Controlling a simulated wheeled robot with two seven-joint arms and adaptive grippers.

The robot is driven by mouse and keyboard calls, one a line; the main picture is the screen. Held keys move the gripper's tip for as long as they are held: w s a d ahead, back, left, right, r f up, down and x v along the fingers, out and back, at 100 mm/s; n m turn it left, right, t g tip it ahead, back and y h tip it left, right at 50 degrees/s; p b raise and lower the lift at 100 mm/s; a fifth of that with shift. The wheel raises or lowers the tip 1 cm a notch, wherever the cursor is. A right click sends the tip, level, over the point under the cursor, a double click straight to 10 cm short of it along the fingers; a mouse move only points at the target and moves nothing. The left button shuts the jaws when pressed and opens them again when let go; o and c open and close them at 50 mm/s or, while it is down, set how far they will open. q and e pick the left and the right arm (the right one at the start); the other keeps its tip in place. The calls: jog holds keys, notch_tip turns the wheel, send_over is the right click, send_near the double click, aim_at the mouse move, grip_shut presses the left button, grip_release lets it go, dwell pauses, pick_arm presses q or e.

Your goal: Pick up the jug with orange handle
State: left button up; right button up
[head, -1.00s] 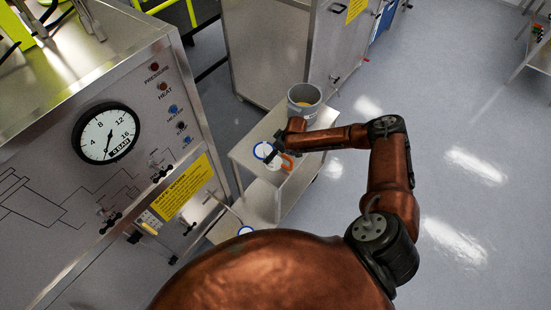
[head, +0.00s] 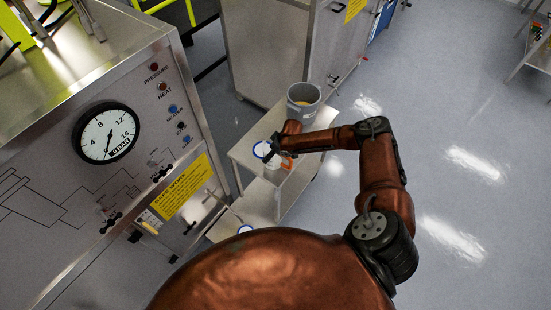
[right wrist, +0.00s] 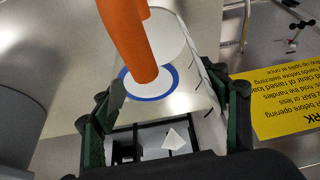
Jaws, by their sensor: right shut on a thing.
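The jug (head: 262,149) is white with a blue rim and an orange handle (head: 287,164). It is at the small steel trolley, and my right arm partly covers it. My right gripper (head: 272,155) is at the jug. In the right wrist view, the orange handle (right wrist: 130,40) crosses the upper middle, beside the jug's blue ring (right wrist: 150,98). The dark green fingers of my right gripper (right wrist: 170,115) stand on either side of the jug and are shut on it. I cannot tell whether the jug is clear of the trolley top. My left gripper is not in view.
A grey bucket (head: 304,101) stands at the far end of the trolley (head: 243,150). A steel control panel with a pressure gauge (head: 107,133) is close on the left. Another blue-rimmed thing (head: 245,229) shows lower down.

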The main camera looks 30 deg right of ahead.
jog(key=c, duration=0.5)
jog(key=shift+o, duration=0.2)
